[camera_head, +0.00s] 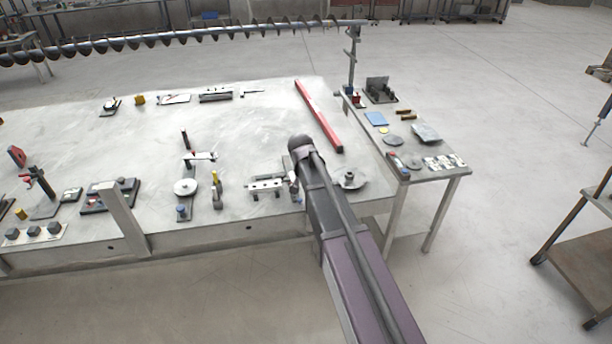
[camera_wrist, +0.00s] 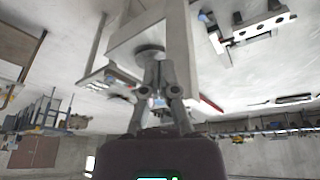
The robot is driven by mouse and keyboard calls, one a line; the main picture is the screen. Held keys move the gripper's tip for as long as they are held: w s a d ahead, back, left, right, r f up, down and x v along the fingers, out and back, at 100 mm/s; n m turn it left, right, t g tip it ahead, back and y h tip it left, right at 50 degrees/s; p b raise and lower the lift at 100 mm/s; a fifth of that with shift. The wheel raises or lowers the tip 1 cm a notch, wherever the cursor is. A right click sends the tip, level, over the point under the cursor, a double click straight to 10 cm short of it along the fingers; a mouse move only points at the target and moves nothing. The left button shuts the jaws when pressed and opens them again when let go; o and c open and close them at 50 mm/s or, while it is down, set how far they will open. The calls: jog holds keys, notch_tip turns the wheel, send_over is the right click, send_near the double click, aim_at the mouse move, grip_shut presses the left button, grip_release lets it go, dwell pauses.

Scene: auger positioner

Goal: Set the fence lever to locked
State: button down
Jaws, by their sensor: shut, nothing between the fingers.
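My gripper (camera_wrist: 160,68) is shut and empty, its two fingers side by side in the wrist view. A dark round part (camera_wrist: 150,50) shows just beyond the fingertips; I cannot tell if they touch it. In the head view my arm hides most of the gripper over the front right of the table. Which part is the fence lever is not clear. A long red bar (camera_head: 318,115) lies on the right of the table. No lever setting is readable.
The large grey table (camera_head: 130,140) carries several small fixtures. A round plate with a knob (camera_head: 349,181) is right of my arm. A grey block with holes (camera_head: 265,186) is left of it. The side table (camera_head: 425,175) holds several parts. The auger (camera_head: 180,36) spans the back.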

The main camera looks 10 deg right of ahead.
jog(key=s+d+f+n+g+y+b, duration=0.1)
jog(key=s+d+f+n+b, duration=0.1)
jog(key=s+f+b, duration=1)
jog(key=s+d+f+n+g+y+b, duration=0.1)
jog(key=s+d+f+n+g+b, duration=0.1)
jog(key=s+f+b, duration=1)
notch_tip(320, 180, down, 5)
jog(key=n+b, duration=0.1)
jog(key=b, duration=0.2)
jog(key=shift+d+f+n, duration=0.2)
jog(key=shift+d+n, duration=0.05)
jog(key=shift+n, duration=0.05)
jog(key=shift+s, duration=0.25)
